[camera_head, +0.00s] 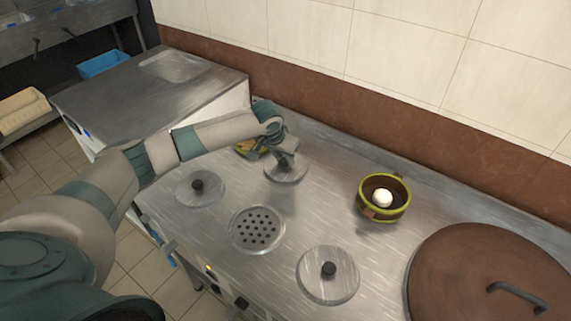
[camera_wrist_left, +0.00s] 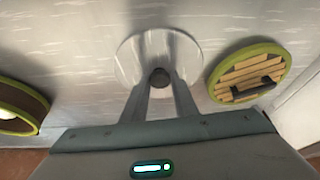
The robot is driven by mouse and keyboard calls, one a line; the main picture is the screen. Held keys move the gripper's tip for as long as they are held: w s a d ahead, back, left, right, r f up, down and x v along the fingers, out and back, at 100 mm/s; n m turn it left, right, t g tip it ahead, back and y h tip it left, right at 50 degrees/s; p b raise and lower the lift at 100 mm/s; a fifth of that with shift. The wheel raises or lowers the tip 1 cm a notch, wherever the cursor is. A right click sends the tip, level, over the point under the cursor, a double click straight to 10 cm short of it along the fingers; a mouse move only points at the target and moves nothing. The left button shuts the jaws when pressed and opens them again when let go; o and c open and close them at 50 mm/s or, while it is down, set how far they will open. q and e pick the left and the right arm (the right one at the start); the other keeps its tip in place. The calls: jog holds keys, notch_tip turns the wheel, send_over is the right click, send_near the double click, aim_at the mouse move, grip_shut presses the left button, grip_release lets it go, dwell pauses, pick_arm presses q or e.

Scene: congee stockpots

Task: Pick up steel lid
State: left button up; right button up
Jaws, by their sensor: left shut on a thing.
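A round steel lid (camera_head: 284,175) with a dark knob lies below my left gripper (camera_head: 286,158) towards the back of the steel counter. My left gripper is shut on the lid's knob, which sits between its two fingertips. In the left wrist view the lid (camera_wrist_left: 130,62) and its knob (camera_wrist_left: 160,77) show at the fingertips. I cannot tell whether the lid is resting on the counter or slightly above it. Two more steel lids with dark knobs lie on the counter, one at the left (camera_head: 211,194) and one at the front (camera_head: 328,291). My right gripper is not in view.
A perforated disc (camera_head: 257,229) lies between the lids. A green-rimmed pot (camera_head: 384,213) holding a white ball stands to the right. A slatted green-rimmed lid (camera_wrist_left: 250,75) lies close beside the held lid. A large brown lid (camera_head: 470,270) fills the right front. A tiled wall bounds the back.

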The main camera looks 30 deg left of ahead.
aim_at(285, 161)
pick_arm(q)
jog(key=shift+r, duration=0.15)
jog(key=shift+r, duration=0.55)
notch_tip(285, 161, up, 2)
jog(key=shift+w+r+b, duration=0.1)
jog(key=shift+r+b, duration=0.1)
jog(key=shift+b, duration=0.25)
jog(key=w+d+r+b, duration=0.1)
jog(key=w+d+r, duration=0.1)
jog(key=d, duration=0.3)
jog(key=w+d+r+b, duration=0.1)
jog(key=w+d+r, duration=0.1)
jog(key=d+r, duration=0.3)
jog(key=shift+w+d+r, duration=0.15)
jog(key=shift+w+d, duration=0.15)
jog(key=shift+w, duration=0.1)
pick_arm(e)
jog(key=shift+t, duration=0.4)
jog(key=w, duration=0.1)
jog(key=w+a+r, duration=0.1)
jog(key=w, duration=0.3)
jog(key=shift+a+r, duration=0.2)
pick_arm(q)
jog(key=shift+s, duration=0.15)
